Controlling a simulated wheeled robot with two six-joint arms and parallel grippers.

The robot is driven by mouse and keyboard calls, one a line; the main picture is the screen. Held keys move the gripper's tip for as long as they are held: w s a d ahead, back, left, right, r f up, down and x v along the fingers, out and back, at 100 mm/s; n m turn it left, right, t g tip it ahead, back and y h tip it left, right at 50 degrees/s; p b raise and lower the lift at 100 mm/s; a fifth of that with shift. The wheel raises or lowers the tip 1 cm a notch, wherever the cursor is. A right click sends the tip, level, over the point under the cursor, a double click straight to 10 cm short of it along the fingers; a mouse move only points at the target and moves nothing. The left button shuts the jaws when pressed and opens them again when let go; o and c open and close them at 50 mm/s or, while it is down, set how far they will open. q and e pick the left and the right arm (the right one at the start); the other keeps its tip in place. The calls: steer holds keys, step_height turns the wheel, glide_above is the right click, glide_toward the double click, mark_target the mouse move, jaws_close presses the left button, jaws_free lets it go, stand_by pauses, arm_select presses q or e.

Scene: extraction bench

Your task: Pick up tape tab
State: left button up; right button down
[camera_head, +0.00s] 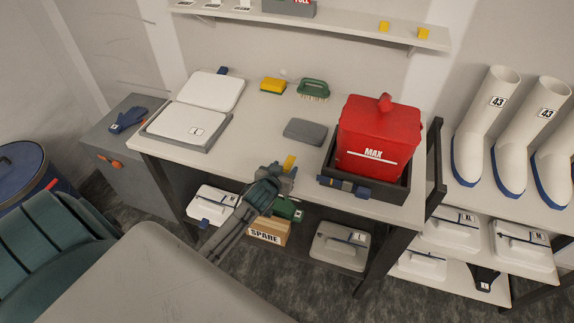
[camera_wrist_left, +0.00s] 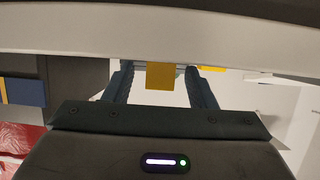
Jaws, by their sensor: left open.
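A small yellow tape tab (camera_head: 289,162) shows just beyond the tip of my left gripper (camera_head: 279,177), over the bench's front part in the head view. In the left wrist view, a yellow tab (camera_wrist_left: 160,76) lies between the two dark fingers of the left gripper (camera_wrist_left: 160,88), with a gap on each side. The fingers are open, and nothing is visibly clamped. The tab's lower end and what it is fixed to cannot be made out. My right gripper is not in view.
On the bench (camera_head: 235,152) stand a red MAX container (camera_head: 372,135) in a dark tray, a grey block (camera_head: 305,131), a green brush (camera_head: 313,88), a yellow sponge (camera_head: 273,86) and an open white case (camera_head: 187,124). A SPARE box (camera_head: 266,234) sits below. The bench's middle is mostly clear.

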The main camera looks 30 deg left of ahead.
arm_select(q)
steer(key=c, duration=1)
steer(key=shift+c, duration=0.2)
steer(key=shift+r, duration=0.15)
